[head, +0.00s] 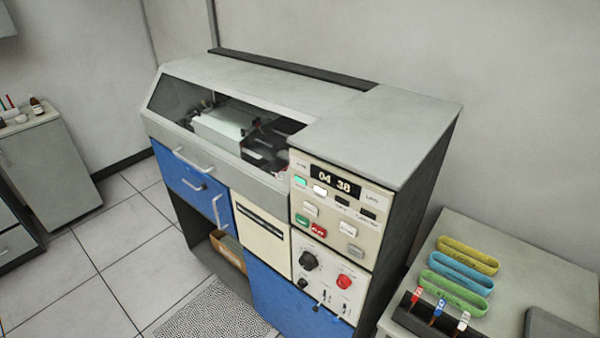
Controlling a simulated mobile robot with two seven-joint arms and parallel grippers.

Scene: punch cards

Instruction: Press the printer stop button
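The printer (225,80) is a large grey and blue cabinet in the middle of the head view. Its cream upper control panel (330,255) faces front right. A lower panel carries a round red button (344,281) and a black knob (308,261). I cannot tell for sure which red control is the stop button. Neither of my grippers is in view.
A lit display (335,182) tops the panel. A grey side table (540,255) at right holds yellow, blue and green trays (461,272) and a dark rack (430,318). A grey cabinet (50,170) stands at left. Tiled floor (100,265) is open at front left.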

